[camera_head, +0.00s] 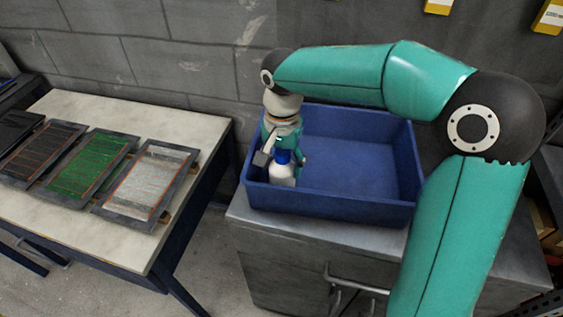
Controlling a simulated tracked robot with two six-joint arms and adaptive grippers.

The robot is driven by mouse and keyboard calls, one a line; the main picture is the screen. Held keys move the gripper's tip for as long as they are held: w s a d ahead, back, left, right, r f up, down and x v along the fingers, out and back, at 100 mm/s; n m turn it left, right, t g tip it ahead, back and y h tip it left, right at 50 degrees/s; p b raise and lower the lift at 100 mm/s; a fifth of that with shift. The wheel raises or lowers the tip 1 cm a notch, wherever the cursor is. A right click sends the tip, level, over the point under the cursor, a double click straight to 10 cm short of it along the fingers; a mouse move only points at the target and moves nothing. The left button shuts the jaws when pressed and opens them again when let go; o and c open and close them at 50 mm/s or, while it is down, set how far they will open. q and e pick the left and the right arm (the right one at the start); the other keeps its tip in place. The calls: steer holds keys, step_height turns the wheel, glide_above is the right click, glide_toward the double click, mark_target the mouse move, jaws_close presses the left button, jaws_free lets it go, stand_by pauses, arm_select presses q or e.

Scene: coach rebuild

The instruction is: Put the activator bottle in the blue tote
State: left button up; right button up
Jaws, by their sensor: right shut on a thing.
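The activator bottle (283,173) is white with a blue cap. It is upright inside the left part of the blue tote (350,211), near its left wall. I cannot tell whether its base touches the tote floor. My right gripper (281,150) comes down from above and is shut on the bottle around its upper part. The gripper partly hides the bottle. The blue tote stands on a grey metal cabinet, and the rest of its floor is bare. My left gripper is not in view.
The grey cabinet (300,229) has a handle on its front. On the left, a pale-topped table (135,249) carries several framed panels, one of them green (88,165). A gap separates table and cabinet. A block wall (180,50) stands behind.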

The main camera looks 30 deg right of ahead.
steer(key=shift+f, duration=0.1)
steer(key=o, duration=1.4)
steer(key=shift+c, duration=0.2)
step_height(320, 180, up, 12)
steer(key=shift+r+p, duration=0.15)
steer(key=shift+p, duration=0.4)
